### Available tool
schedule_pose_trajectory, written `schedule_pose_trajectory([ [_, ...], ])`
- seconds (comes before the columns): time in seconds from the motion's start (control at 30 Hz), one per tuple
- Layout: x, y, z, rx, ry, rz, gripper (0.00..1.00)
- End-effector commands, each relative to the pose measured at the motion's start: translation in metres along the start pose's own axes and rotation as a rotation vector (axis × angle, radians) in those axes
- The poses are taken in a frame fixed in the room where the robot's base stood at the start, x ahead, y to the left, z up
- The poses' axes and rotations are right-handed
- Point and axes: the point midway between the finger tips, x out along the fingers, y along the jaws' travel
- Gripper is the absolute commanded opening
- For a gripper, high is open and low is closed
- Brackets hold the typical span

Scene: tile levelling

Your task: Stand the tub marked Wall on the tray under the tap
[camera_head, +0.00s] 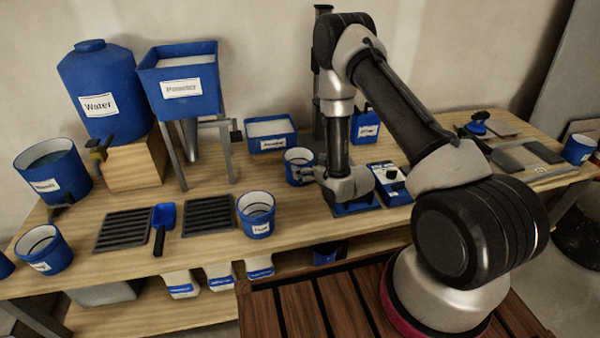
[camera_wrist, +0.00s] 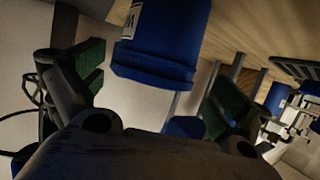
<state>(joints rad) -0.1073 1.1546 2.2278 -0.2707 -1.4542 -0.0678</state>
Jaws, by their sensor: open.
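A blue tub (camera_head: 299,160) with a pale rim stands on the bench right in front of my gripper (camera_head: 308,175). In the wrist view the tub (camera_wrist: 160,45) shows between and beyond the open fingers of my gripper (camera_wrist: 153,88), with a gap on both sides. Its label is cut off and only partly readable, perhaps starting with W. The tap (camera_head: 99,151) is on the blue Water tank (camera_head: 103,85). A dark slatted tray (camera_head: 123,229) lies on the bench below and right of the tap, with nothing on it.
A second slatted tray (camera_head: 208,215) lies below the powder hopper (camera_head: 180,85). A blue scoop (camera_head: 163,216) lies between the trays. Other blue tubs stand at the front (camera_head: 257,220), left front (camera_head: 43,252) and far right (camera_head: 579,150). A blue box (camera_head: 270,134) stands behind.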

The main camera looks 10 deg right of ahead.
Motion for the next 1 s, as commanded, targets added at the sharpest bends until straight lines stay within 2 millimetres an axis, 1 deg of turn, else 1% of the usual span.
schedule_pose_trajectory([
  [0.43,0.062,0.003,-0.001,0.000,0.000,0.000,1.00],
  [0.53,0.068,0.003,-0.001,0.001,-0.002,0.001,1.00],
  [0.73,0.068,0.003,-0.001,0.001,-0.002,0.001,1.00],
  [0.87,0.068,0.003,-0.001,0.000,-0.002,0.001,0.76],
  [0.9,0.068,0.003,-0.001,0.000,-0.002,0.001,0.69],
  [0.93,0.068,0.003,-0.001,0.000,-0.002,0.001,0.66],
  [0.97,0.068,0.003,-0.001,0.000,-0.002,0.001,0.66],
  [1.0,0.068,0.003,-0.001,0.000,-0.002,0.001,0.62],
])
